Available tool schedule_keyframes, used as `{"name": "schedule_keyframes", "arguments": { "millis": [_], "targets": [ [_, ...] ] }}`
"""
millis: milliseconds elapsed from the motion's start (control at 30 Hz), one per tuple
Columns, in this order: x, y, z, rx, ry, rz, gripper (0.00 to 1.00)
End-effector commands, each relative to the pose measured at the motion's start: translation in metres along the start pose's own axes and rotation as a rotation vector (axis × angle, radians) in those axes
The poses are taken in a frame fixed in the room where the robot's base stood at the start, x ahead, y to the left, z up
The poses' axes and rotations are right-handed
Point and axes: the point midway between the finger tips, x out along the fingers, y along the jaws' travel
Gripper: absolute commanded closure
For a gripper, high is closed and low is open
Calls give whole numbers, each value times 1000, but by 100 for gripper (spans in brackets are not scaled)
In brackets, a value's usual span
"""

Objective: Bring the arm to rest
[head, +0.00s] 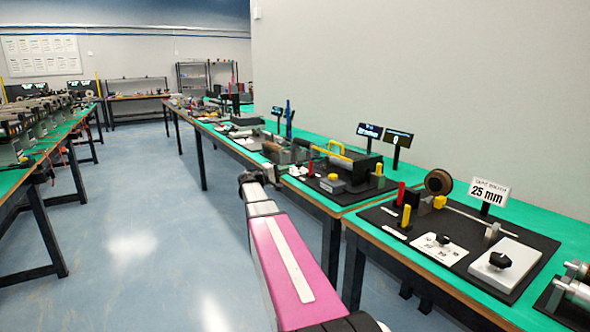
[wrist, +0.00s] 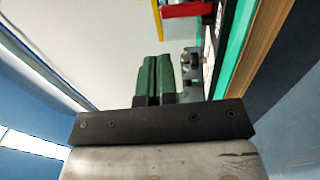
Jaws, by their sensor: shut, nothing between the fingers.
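My arm (head: 285,262) reaches forward from the bottom of the head view, with a pink link in front and a dark joint at its far end, in the aisle beside the right-hand benches. My gripper (wrist: 155,64) shows in the wrist view as two green fingers side by side, pressed together. It is shut and holds nothing. In the head view I cannot make out the fingers. In the wrist view a bench edge (wrist: 262,45) runs down the right side, beside the fingers, and appears apart from them.
A green-topped bench (head: 338,199) with mini conveyor parts runs along the right wall. A black mat (head: 432,258) near me carries a "25 mm" sign (head: 489,191) and a white block (head: 504,265). More benches (head: 44,140) line the left. The blue floor (head: 150,230) between is clear.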

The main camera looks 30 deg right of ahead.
Motion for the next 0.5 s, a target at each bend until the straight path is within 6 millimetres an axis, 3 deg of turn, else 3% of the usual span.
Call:
{"name": "schedule_keyframes", "arguments": {
  "millis": [200,500],
  "targets": [
    [-25,4,0,0,1,-1,100],
    [-32,-1,3,0,1,-18,100]
  ]
}}
